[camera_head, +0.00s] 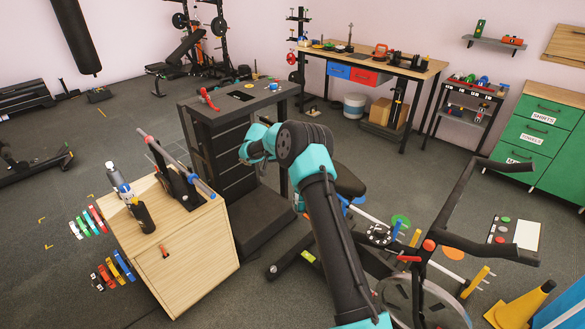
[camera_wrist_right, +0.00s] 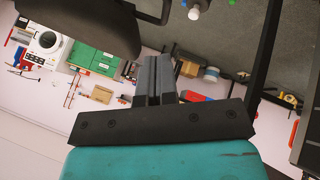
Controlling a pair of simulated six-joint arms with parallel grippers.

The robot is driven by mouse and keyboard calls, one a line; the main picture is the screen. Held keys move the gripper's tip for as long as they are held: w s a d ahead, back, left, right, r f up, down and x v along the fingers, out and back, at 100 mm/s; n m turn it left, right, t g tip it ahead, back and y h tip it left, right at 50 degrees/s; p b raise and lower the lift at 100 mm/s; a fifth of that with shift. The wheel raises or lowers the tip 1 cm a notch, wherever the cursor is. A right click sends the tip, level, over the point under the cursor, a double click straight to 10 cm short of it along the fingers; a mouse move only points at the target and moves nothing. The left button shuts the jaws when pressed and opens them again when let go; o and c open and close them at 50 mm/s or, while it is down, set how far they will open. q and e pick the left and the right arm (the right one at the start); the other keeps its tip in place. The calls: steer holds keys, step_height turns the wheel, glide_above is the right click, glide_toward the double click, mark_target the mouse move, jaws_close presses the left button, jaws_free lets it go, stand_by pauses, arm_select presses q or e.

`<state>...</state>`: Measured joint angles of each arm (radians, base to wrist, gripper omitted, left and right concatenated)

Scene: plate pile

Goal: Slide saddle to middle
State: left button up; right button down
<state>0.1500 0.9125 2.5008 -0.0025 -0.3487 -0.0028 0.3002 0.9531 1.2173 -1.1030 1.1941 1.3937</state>
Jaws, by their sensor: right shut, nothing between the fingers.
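The dark saddle (camera_head: 349,181) of the exercise bike shows in the head view just right of my right arm, which covers part of it. My right arm reaches up and bends left, and its gripper is hidden there. In the right wrist view my right gripper (camera_wrist_right: 154,62) is shut, with its dark fingers together and nothing between them. A large dark rounded shape at the upper left of that view, possibly the saddle (camera_wrist_right: 85,25), is apart from the fingertips in the picture. My left gripper is in neither view.
A black cabinet (camera_head: 222,150) stands behind my right wrist. A wooden cabinet (camera_head: 195,262) with a bottle and a rail stands at the left. The bike's handlebar (camera_head: 447,215) is at the right. A workbench (camera_head: 388,66) and green drawers (camera_head: 535,130) line the back.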

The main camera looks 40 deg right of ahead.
steer(key=v, duration=0.5)
stand_by(0.3)
steer(key=s+a+f+n+t+y, duration=0.1)
steer(key=s+a+f+n+y, duration=0.4)
steer(key=a+f, duration=0.5)
steer(key=s+a+f+n+y, duration=0.3)
steer(key=s+a+f, duration=0.3)
steer(key=a+f, duration=0.45)
steer(key=s+a+f+n+t+y, duration=0.1)
steer(key=s+a, duration=0.5)
steer(key=s, duration=0.7)
steer(key=s+a+f+n+t+y, duration=0.1)
steer(key=s+a, duration=0.6)
steer(key=s, duration=0.6)
steer(key=shift+a+f+n+y, duration=0.3)
steer(key=shift+f+n+y, duration=0.05)
steer(key=shift+n+y, duration=0.05)
